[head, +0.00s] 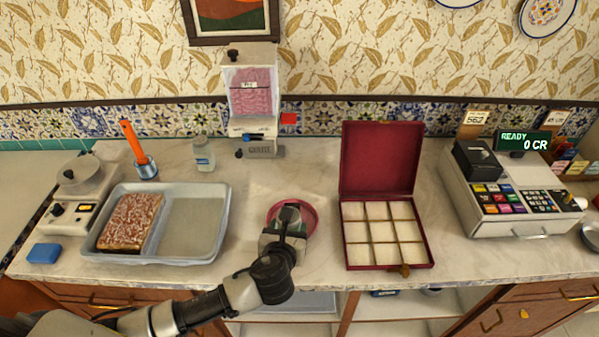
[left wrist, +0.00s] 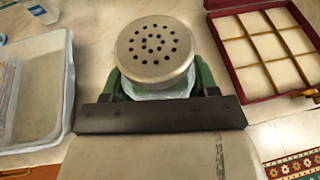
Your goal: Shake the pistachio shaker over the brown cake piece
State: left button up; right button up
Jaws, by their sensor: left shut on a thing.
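My left gripper (head: 289,215) is shut on a shaker with a round, pierced metal lid (left wrist: 155,52). In the left wrist view the lid faces the camera and the green fingers grip the shaker's pale body from both sides. In the head view the gripper is in front of a small red dish (head: 311,219) and hides most of it, so I cannot tell what lies in it. A large brown cake piece with pale flecks (head: 131,222) lies in the left part of the pale tray (head: 228,213). My right gripper is not in view.
An open red box (head: 434,261) with several pale compartments stands right of the dish. A cash register (head: 487,206) is farther right. A dispenser (head: 262,150) and a glass jar (head: 203,155) stand behind. A scale (head: 75,214) and blue sponge (head: 44,253) are left.

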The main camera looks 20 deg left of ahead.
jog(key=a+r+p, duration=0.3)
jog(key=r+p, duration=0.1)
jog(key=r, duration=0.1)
pick_arm(q)
jog(key=w+n+g+h+b, duration=0.1)
jog(key=w+n+h+b, duration=0.9)
jog(key=n+b, duration=0.5)
jog(key=h+b, duration=0.2)
jog(key=b, duration=0.5)
jog(key=shift+w+d+r+g, duration=0.2)
jog(key=shift+w+d+g, duration=0.15)
jog(key=shift+d+g, duration=0.05)
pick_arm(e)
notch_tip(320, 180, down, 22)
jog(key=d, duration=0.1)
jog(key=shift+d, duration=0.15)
pick_arm(q)
jog(key=shift+b, duration=0.3)
